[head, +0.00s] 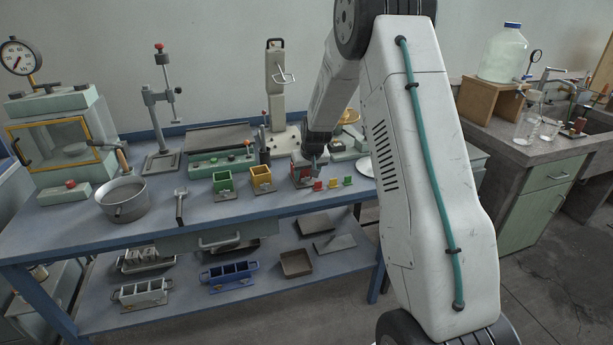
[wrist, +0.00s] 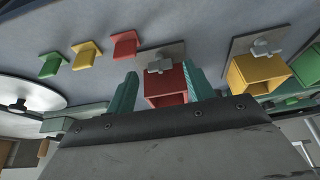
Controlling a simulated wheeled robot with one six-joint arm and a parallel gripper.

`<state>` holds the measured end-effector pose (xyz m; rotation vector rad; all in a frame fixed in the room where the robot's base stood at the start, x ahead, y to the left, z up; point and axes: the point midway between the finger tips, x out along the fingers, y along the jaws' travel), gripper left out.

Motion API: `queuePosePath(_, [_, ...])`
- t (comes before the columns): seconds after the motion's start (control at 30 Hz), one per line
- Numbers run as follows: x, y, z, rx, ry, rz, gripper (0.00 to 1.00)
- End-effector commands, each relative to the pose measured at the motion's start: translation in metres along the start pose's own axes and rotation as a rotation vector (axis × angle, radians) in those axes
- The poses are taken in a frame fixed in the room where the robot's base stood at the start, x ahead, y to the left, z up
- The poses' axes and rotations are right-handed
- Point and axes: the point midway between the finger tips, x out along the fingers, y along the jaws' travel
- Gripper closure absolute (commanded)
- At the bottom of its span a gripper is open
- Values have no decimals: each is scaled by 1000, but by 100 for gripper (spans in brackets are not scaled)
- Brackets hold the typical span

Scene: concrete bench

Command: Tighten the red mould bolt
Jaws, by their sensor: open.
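The red mould (wrist: 166,84) is an open square box on a grey base plate. A grey bolt or clamp piece (wrist: 160,64) sits at its side. My gripper (wrist: 160,92) is open, its two teal fingers on either side of the red mould in the wrist view. I cannot tell whether they touch it. In the head view my gripper (head: 314,153) is above the red mould (head: 301,174) and partly hides it; the bolt is hard to make out there.
The yellow mould (head: 261,178) and green mould (head: 224,184) stand left of the red one. Small red (head: 318,185), yellow (head: 333,183) and green (head: 348,181) pieces lie to its right. A wrench (head: 180,205) and a pot (head: 123,200) are farther left.

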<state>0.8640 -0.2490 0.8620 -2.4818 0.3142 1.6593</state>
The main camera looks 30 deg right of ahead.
Motion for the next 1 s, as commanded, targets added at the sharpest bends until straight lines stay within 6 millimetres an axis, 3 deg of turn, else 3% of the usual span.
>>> queuePosePath(0.13, [12, 0, 0, 0, 1, 0, 47])
queuePosePath(0.4, [14, 0, 0, 0, 1, 0, 47])
queuePosePath(0.43, [13, 0, 0, 0, 1, 0, 50])
queuePosePath(0.6, [13, 0, 0, 0, 0, 0, 92])
queuePosePath(1.0, [13, -2, 0, 95, -2, 40, 92])
